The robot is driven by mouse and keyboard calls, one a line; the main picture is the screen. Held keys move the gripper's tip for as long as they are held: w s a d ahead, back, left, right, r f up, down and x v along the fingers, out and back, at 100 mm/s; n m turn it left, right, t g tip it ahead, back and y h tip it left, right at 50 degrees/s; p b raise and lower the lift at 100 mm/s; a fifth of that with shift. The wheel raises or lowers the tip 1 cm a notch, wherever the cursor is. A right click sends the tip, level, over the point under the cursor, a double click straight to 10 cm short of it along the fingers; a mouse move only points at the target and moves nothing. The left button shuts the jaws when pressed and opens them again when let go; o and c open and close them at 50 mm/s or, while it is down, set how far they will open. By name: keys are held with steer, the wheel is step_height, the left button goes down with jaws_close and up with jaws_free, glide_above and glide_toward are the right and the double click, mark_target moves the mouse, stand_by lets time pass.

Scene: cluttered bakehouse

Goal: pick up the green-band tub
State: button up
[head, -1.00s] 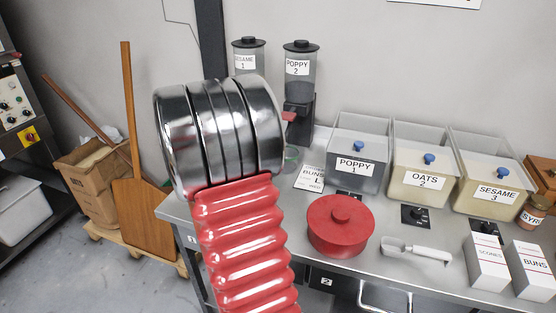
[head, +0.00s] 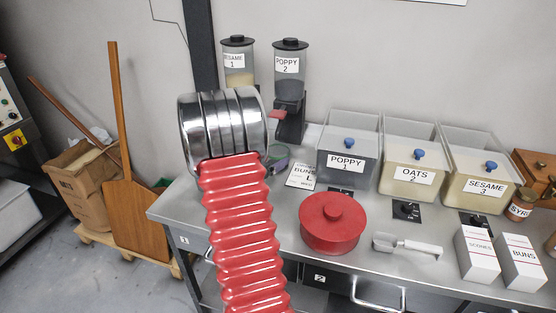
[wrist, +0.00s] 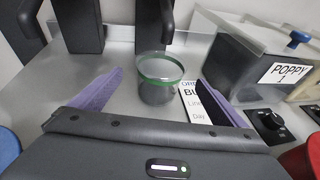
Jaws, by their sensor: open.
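The green-band tub (wrist: 158,91) is a small clear cup with a green band around its rim. It stands upright on the steel bench in the wrist view, ahead of my gripper (wrist: 161,77). My gripper's two purple fingers are spread open, one on each side of the tub's line, with nothing held. In the head view the tub (head: 279,152) shows only partly at the right edge of my arm, below the dispensers. My gripper is mostly hidden behind my arm there.
A BUNS card (head: 302,176) lies just right of the tub. The poppy dispenser (head: 290,90) stands close behind it. A poppy bin (head: 347,150), a red lidded pot (head: 332,224) and a scoop (head: 408,246) are further right on the bench.

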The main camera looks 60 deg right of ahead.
mark_target(283, 149)
steer(key=x, duration=0.6)
steer(key=shift+d+f, duration=0.2)
steer(key=shift+d, duration=0.15)
steer(key=shift+x, duration=2.6)
steer(key=shift+f, duration=0.15)
steer(key=shift+a, duration=0.1)
steer(key=shift+c, duration=0.6)
steer(key=c, duration=1.1)
steer(key=shift+c, duration=0.2)
